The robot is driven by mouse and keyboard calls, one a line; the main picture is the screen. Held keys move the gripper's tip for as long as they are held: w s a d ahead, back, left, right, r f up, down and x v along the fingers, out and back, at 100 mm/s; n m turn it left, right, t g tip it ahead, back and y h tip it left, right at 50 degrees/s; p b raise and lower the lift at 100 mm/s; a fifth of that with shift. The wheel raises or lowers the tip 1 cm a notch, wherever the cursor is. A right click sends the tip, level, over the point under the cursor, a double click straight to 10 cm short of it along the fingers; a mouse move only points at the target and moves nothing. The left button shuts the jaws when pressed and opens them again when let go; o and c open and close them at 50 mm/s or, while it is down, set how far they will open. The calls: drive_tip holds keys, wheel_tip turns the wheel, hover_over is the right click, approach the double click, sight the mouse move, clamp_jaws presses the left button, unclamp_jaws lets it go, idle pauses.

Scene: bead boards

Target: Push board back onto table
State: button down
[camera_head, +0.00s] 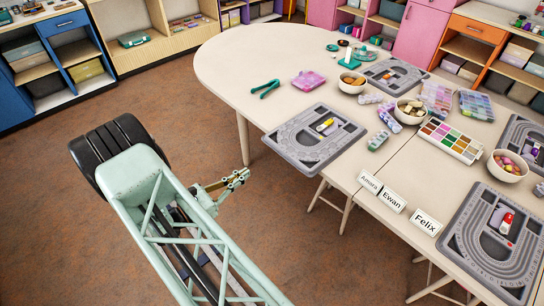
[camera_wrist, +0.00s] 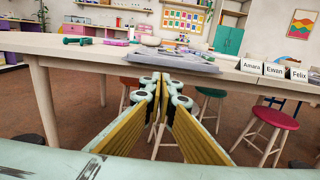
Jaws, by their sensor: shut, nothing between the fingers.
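A grey bead board (camera_head: 297,145) lies on the near left side of the white table (camera_head: 235,65), its near corner sticking out past the table edge. A small yellow-and-white item (camera_head: 325,125) sits on it. In the wrist view the board (camera_wrist: 180,62) shows edge-on, ahead of and above my fingertips. My gripper (camera_head: 244,174) is shut and empty, off the table to the left of the board, pointing towards it. In the wrist view its fingers (camera_wrist: 165,80) meet just below the table top's edge. I see a gap between fingertips and board.
Name cards (camera_head: 392,200) stand along the near edge to the right. Bowls and bead boxes fill the table's middle. Stools (camera_wrist: 274,118) stand beneath the table. Open floor lies around my arm.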

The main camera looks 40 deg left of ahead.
sight(278, 151)
drive_tip(key=shift+w, duration=0.2)
drive_tip(key=w+d+b, duration=0.2)
drive_tip(key=w, duration=1.1)
drive_tip(key=shift+w+d, duration=0.2)
idle(0.6)
drive_tip(key=shift+w+d+b, duration=0.25)
drive_tip(key=shift+w, duration=1.2)
drive_tip(key=shift+w+d+b, duration=0.2)
drive_tip(key=shift+w+b, duration=0.05)
drive_tip(key=shift+w, duration=1.15)
drive_tip(key=shift+s, duration=0.1)
drive_tip(key=shift+s+a, duration=0.15)
drive_tip(key=shift+s, duration=0.7)
drive_tip(key=s+a+p, duration=0.1)
drive_tip(key=s+a, duration=0.1)
drive_tip(key=s, duration=0.9)
drive_tip(key=shift+s, duration=0.4)
